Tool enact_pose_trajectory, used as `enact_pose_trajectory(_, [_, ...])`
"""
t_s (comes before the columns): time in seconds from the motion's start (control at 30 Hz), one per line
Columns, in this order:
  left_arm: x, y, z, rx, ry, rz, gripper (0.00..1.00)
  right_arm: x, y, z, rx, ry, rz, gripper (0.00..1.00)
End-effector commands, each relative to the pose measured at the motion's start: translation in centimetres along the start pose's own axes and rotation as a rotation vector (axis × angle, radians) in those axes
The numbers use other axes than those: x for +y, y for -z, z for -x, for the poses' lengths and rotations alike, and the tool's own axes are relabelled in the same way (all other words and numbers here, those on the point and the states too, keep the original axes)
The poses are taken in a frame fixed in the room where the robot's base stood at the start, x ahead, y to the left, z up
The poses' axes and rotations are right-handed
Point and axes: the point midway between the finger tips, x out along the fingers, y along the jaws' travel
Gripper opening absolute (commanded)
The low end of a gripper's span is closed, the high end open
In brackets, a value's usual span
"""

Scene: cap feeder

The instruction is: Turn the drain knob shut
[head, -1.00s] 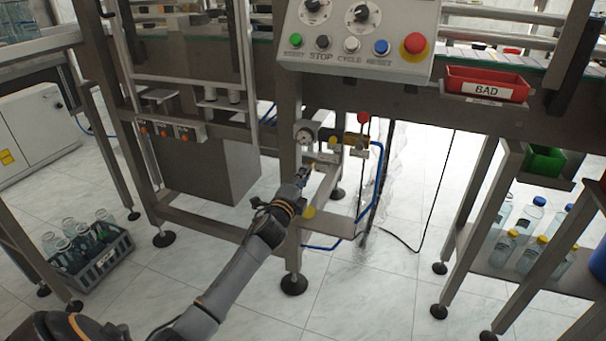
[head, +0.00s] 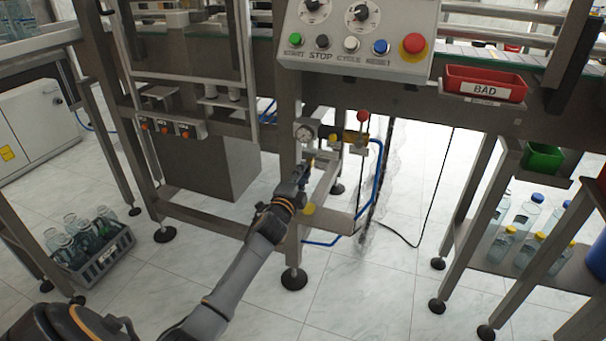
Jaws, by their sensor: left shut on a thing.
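My left gripper (head: 306,172) reaches up from the lower left to the air unit on the machine's front leg, just below the round pressure gauge (head: 305,133). It is shut on a small part there, which I take to be the drain knob. The fingers and wrist cover most of that part, so I cannot tell how far it is turned. A yellow knob (head: 333,138) and a red ball-topped lever (head: 363,117) stand to the right of the gauge, apart from the gripper. My right gripper is not in view.
A control panel (head: 358,45) hangs above the air unit. A blue hose (head: 377,180) runs down at its right. A yellow round piece (head: 308,209) sits below my gripper. A bottle crate (head: 95,262) stands on the floor at left. The front floor is clear.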

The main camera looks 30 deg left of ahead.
Motion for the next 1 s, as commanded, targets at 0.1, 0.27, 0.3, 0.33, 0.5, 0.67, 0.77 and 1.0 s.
enact_pose_trajectory(0.1, [0.0,-0.1,0.0,-0.003,-0.001,0.001,0.31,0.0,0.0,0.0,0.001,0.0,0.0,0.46])
enact_pose_trajectory(0.27, [0.0,-0.1,0.0,-0.002,-0.001,0.0,0.46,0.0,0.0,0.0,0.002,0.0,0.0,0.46])
enact_pose_trajectory(0.3, [0.0,-0.1,0.0,-0.002,-0.001,0.0,0.46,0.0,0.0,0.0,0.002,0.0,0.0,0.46])
enact_pose_trajectory(0.33, [0.0,-0.1,0.0,-0.001,-0.001,0.0,0.46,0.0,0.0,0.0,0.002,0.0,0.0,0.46])
enact_pose_trajectory(0.5, [0.0,0.0,0.1,-0.001,-0.001,-0.001,0.46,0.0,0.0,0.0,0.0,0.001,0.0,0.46])
enact_pose_trajectory(0.67, [0.1,0.0,1.5,0.0,-0.001,-0.002,0.46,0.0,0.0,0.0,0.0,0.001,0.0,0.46])
enact_pose_trajectory(0.77, [0.2,-0.1,3.3,0.0,-0.002,-0.001,0.46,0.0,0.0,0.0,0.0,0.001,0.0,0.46])
enact_pose_trajectory(1.0, [0.2,-0.1,8.4,-0.001,-0.004,0.0,0.46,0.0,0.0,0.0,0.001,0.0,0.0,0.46])
